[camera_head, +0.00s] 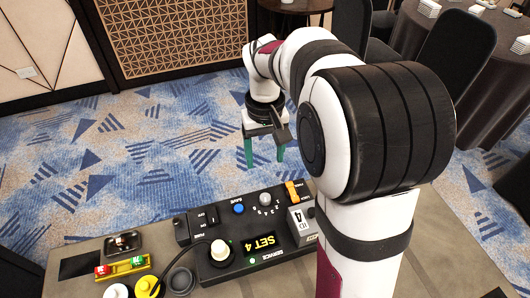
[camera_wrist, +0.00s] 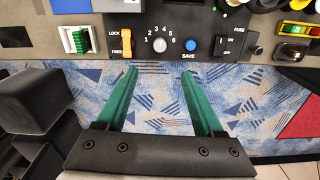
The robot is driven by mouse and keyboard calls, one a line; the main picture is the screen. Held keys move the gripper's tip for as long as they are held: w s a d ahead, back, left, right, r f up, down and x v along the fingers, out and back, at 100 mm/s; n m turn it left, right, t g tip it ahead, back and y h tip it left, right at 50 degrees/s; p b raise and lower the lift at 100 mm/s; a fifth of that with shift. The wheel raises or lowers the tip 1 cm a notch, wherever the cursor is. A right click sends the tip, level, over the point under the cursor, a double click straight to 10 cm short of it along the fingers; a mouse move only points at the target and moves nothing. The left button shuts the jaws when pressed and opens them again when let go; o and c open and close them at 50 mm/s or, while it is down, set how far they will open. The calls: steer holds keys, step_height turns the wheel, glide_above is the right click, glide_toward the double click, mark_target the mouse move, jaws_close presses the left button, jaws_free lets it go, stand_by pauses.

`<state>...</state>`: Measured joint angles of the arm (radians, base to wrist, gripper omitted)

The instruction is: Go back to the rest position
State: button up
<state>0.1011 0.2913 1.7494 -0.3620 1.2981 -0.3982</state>
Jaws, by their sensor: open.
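My gripper (camera_head: 264,151) hangs beyond the far edge of the table in the head view, over the carpet. Its two green fingers are spread apart with nothing between them. In the wrist view, my gripper (camera_wrist: 155,72) is open and points toward the black control panel (camera_wrist: 200,15), with its fingertips short of the panel. The panel in the head view (camera_head: 225,272) carries a display reading "SET 4", a blue button (camera_head: 238,209), a grey knob (camera_head: 265,198), and an orange lock switch (camera_head: 292,191).
The grey table (camera_head: 425,270) bears the panel. To the panel's left are a yellow holder (camera_head: 122,268) with red and green pieces, and a yellow round part (camera_head: 147,286). Chairs (camera_head: 455,50) and a dark round table (camera_head: 495,75) stand farther off. Carpet (camera_head: 150,150) lies open beyond the table.

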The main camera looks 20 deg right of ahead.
steer(key=shift+r, duration=0.2)
steer(key=s+a+m+y, duration=0.1)
steer(key=s+a+m, duration=0.1)
steer(key=s, duration=1)
steer(key=s+a+m, duration=0.2)
steer(key=s+a, duration=0.3)
steer(key=s, duration=0.7)
steer(key=shift+s+a+m+y, duration=0.15)
steer(key=shift+s+m+y, duration=0.25)
